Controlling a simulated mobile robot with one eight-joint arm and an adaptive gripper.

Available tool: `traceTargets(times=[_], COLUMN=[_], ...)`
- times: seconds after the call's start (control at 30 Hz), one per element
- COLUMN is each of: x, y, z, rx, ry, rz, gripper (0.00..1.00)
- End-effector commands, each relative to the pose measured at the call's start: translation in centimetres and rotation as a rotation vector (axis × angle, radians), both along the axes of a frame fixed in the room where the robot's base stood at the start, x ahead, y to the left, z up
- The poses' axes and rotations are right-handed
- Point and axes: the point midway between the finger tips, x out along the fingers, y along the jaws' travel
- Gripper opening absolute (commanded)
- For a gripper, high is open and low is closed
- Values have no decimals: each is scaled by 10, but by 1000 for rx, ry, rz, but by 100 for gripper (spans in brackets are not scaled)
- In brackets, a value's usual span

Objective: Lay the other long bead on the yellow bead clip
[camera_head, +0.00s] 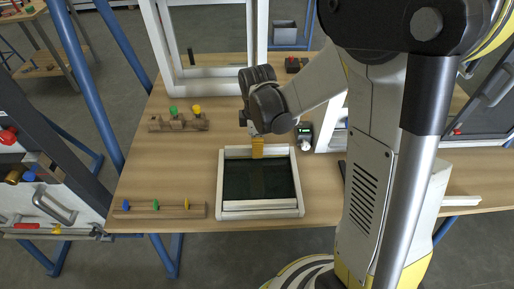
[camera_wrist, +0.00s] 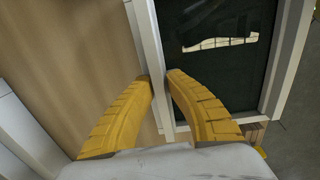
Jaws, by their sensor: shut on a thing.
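A framed dark glass pane (camera_head: 221,186) lies flat on the wooden table. My gripper (camera_head: 257,150) points down at the middle of its far edge. In the wrist view its yellow fingers (camera_wrist: 160,84) close from both sides on a long pale bead (camera_wrist: 147,45) running along that edge. I cannot tell whether the bead is clear of the frame. Another long pale bar (camera_head: 260,205) lies along the near side.
A wooden block with green and yellow knobs (camera_head: 179,122) stands farther back on the left. An upright white window frame (camera_head: 200,76) stands behind my gripper. A small dark device (camera_head: 304,133) lies right of it. The table between block and rack is clear.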

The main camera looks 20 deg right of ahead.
Motion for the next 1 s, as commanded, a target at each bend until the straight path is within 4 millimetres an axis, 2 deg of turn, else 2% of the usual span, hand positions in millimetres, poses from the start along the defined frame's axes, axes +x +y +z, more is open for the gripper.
traceTargets(times=[0.83, 0.87, 0.9, 1.0], x=[0, 0, 0, 0], y=[0, 0, 0, 0], z=[-12, -12, -12, -12], rx=[0, 0, 0, 0], ry=[0, 0, 0, 0], rz=[0, 0, 0, 0], gripper=[0, 23, 35, 38])
